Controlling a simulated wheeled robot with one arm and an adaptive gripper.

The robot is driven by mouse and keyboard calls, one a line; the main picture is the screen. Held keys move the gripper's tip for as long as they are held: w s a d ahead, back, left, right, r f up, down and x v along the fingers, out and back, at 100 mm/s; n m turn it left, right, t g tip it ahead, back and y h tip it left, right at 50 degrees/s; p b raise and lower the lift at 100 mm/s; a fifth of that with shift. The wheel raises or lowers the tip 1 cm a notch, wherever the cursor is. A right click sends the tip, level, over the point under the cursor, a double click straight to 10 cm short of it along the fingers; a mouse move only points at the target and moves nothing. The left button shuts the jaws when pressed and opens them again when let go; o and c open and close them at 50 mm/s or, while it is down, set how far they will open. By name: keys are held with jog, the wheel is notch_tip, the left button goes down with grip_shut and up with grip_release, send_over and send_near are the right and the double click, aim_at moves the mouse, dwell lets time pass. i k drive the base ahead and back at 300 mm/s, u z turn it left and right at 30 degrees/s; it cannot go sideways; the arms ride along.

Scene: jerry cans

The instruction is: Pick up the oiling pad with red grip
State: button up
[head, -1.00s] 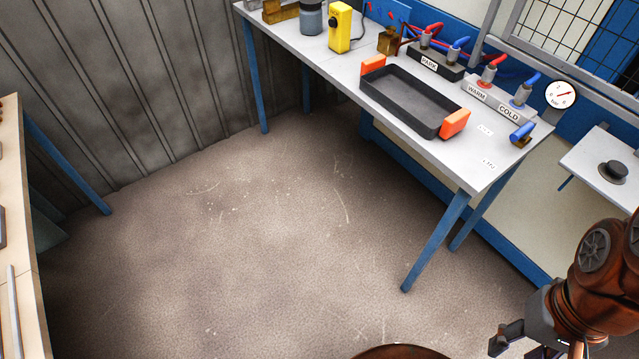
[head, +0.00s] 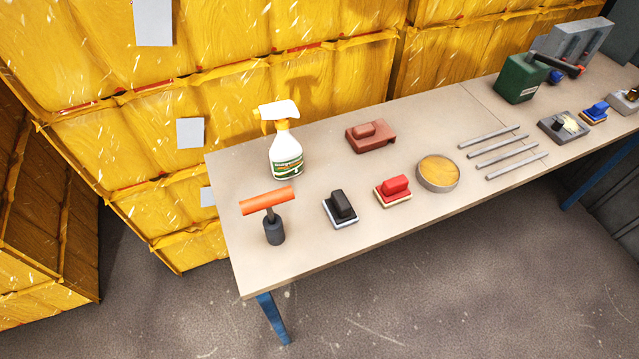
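The oiling pad with red grip (head: 393,191) lies on the beige table (head: 330,246), near its front edge and left of the middle. Its red grip sits on a pale base. A similar pad with a black grip (head: 341,208) lies just left of it. Another pad with a blue grip (head: 594,113) lies far off to the right on the same table. My gripper is not in the current head view.
Around the red pad are a round tin (head: 438,173), a reddish-brown block (head: 371,136), a spray bottle (head: 285,142) and an orange-handled tool (head: 269,214). Metal rods (head: 504,146) and a green can (head: 521,78) are farther right. Yellow stacks (head: 90,160) stand behind. Floor in front is clear.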

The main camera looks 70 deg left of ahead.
aim_at(394, 190)
jog(key=u, duration=2.05)
jog(key=k, duration=1)
jog(key=u, duration=1.15)
jog(key=i, duration=1.6)
jog(key=z, duration=0.6)
